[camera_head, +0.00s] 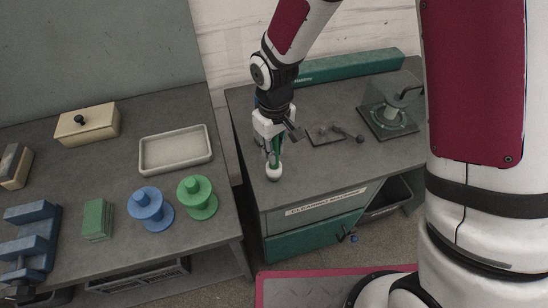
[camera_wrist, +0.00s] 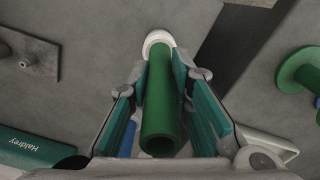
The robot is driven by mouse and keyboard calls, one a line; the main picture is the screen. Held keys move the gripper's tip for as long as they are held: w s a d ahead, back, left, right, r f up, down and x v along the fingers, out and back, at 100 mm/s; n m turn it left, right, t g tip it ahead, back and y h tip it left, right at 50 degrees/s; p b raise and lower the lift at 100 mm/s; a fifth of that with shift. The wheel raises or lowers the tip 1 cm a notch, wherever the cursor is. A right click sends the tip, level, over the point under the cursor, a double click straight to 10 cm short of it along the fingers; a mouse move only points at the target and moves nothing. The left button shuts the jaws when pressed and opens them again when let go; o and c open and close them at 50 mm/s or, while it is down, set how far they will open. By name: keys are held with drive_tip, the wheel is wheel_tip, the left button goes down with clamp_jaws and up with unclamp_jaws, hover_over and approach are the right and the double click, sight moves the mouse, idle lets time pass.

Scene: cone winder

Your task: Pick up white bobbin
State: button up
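The white bobbin has a round white base, seen in the wrist view (camera_wrist: 158,40) and in the head view (camera_head: 273,173). A green tube (camera_wrist: 160,105) joins it and points back towards the wrist camera. The base is at the front left of the right-hand bench. My gripper (camera_head: 273,155) is over it, pointing down. In the wrist view its teal-padded fingers (camera_wrist: 160,78) are on both sides of the green tube, very close to it. I cannot tell whether the pads touch it.
A flat plate with a knob (camera_head: 325,133) and a clear-covered device (camera_head: 388,115) share the right-hand bench (camera_head: 330,165). On the left-hand bench are a blue spool (camera_head: 150,207), a green spool (camera_head: 198,197), a tray (camera_head: 175,150) and a green block (camera_head: 97,218). A gap separates the benches.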

clamp_jaws()
